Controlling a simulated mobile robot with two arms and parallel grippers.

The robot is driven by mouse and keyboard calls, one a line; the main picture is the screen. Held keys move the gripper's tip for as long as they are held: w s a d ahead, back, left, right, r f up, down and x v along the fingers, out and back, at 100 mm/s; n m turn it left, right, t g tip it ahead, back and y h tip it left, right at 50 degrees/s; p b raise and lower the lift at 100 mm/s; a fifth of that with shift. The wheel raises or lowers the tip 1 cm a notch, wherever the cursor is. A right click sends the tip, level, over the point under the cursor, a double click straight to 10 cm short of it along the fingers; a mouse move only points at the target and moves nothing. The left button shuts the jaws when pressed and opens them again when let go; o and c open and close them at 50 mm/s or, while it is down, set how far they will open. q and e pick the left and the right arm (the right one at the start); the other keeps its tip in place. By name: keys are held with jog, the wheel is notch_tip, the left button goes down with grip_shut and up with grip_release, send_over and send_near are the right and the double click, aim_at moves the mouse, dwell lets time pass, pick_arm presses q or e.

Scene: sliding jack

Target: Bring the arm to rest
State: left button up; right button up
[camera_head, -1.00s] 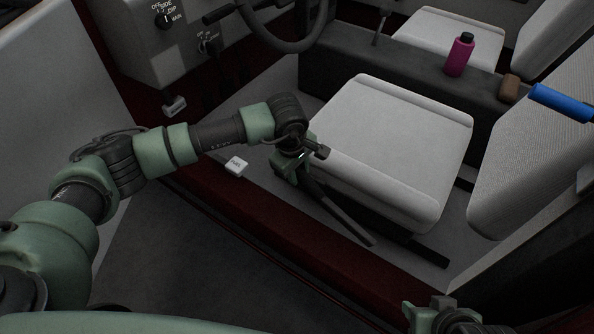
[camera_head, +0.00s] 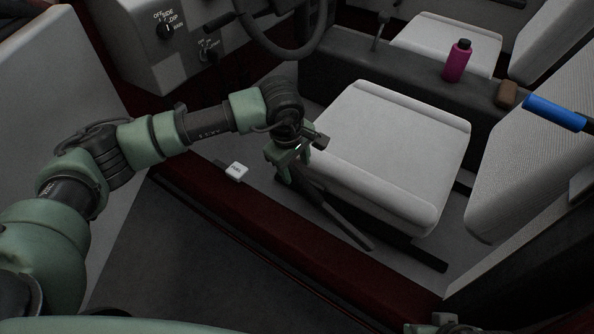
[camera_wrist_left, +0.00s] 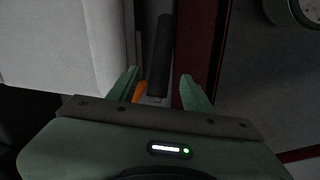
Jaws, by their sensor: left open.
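My left arm (camera_head: 165,135) reaches in from the left through the car's open side. Its gripper (camera_head: 285,168) is over the gap between the front seat (camera_head: 395,150) and the dark red sill (camera_head: 290,235). In the left wrist view, the gripper (camera_wrist_left: 160,85) has its two green fingers spread apart. A dark bar (camera_wrist_left: 160,55) shows beyond and between them, with a small orange piece (camera_wrist_left: 139,92) by the left finger. No grip on either shows. A green and dark part of mine, probably the right arm's end, shows at the bottom right edge; its jaws cannot be made out.
A steering wheel (camera_head: 285,45) and a dashboard panel with knobs (camera_head: 160,40) are beyond the arm. A white FUEL-marked piece (camera_head: 236,171) is beside the sill. A magenta bottle (camera_head: 458,61), a brown block (camera_head: 507,94) and a blue-handled bar (camera_head: 556,112) are to the right.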

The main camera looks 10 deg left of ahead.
pick_arm(q)
jog(key=shift+s+r, duration=0.15)
jog(key=shift+r, duration=0.55)
